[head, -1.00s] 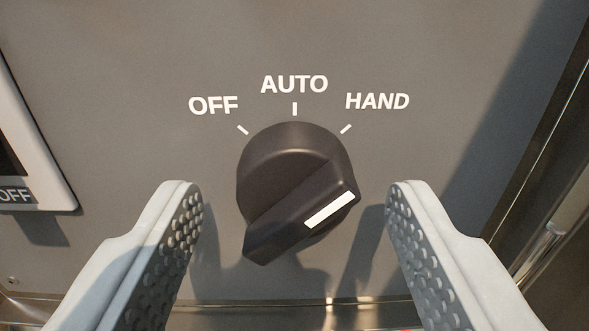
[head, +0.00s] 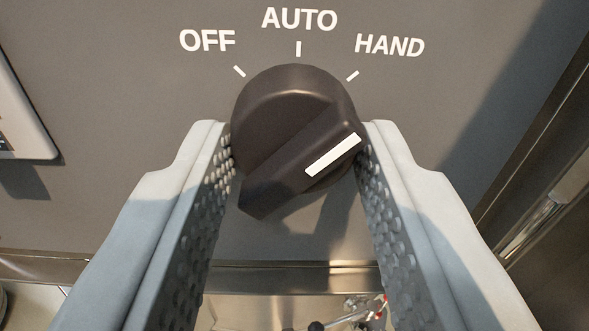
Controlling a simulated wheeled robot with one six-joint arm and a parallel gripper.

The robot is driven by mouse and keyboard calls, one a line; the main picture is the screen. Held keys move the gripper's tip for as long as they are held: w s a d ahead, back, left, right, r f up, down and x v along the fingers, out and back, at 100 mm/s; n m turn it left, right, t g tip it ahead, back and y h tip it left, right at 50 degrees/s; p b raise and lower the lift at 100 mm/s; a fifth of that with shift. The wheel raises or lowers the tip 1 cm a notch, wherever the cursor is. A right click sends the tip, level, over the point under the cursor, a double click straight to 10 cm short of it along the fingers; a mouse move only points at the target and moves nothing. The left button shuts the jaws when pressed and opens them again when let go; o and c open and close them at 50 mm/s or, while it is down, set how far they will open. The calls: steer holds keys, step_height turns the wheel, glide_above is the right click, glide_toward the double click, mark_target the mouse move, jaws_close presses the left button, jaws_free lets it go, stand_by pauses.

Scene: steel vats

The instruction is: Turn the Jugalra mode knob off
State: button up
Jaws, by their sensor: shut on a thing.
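The mode knob (head: 293,135) is a dark round knob with a raised grip bar, on a grey panel (head: 120,90). The white line on its bar points up and right, toward the HAND mark (head: 389,46). The OFF mark (head: 207,41) is at the upper left and the AUTO mark (head: 299,20) is at the top. My gripper (head: 298,150) is shut on the knob, one textured finger on its left side and one on its right. The parts of the knob's sides behind the fingertips are hidden.
A light-framed part (head: 30,145) of the panel is at the left edge. The panel's lower edge runs below the knob, with small fittings (head: 350,312) beneath it. A steel edge (head: 540,150) runs down the right side.

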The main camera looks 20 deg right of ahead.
steer(key=n, duration=0.4)
steer(key=shift+n, duration=0.3)
steer(key=n, duration=0.4)
steer(key=shift+d+n, duration=0.1)
steer(key=shift+n, duration=0.2)
steer(key=n, duration=0.4)
steer(key=shift+n, duration=0.3)
steer(key=shift+r+n, duration=0.1)
steer(key=shift+n, duration=1.7)
steer(key=o, duration=1)
steer(key=shift+s, duration=0.1)
